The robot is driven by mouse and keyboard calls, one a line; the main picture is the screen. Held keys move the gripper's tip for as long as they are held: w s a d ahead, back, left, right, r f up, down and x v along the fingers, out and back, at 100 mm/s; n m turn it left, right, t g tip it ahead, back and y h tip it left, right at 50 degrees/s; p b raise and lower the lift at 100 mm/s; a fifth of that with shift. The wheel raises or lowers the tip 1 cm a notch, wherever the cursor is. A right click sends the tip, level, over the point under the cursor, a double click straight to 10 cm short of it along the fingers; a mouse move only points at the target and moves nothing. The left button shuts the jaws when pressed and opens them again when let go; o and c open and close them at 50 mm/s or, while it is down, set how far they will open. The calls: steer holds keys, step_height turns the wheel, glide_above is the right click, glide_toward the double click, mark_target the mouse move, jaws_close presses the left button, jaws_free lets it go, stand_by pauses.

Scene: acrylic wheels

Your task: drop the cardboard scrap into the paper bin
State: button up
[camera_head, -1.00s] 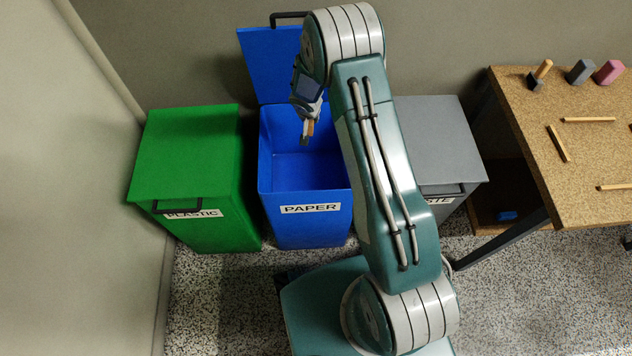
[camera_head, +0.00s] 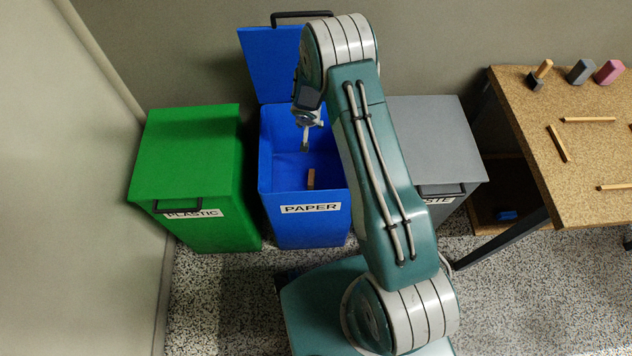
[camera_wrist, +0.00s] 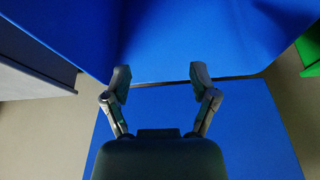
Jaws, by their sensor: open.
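The blue paper bin (camera_head: 266,180) stands in the middle with its lid (camera_head: 262,70) raised at the back. The cardboard scrap (camera_head: 311,179), a small tan piece, shows inside the bin below my gripper, apart from it. I cannot tell whether it rests on the bottom or is falling. My gripper (camera_head: 306,145) is over the bin's opening, pointing down. In the wrist view my gripper (camera_wrist: 158,75) has its two fingers spread with nothing between them, and blue bin surfaces lie beyond. The scrap does not show in the wrist view.
A green plastic bin (camera_head: 190,155) with a closed lid stands left, and a grey closed bin (camera_head: 435,140) right, partly behind my arm. A cork-topped table (camera_head: 590,150) holds sticks and small blocks at far right. A wall runs behind the bins.

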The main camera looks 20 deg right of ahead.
steer(key=shift+r, duration=0.1)
steer(key=v, duration=1.1)
steer(key=shift+r, duration=0.35)
steer(key=shift+s+a, duration=0.1)
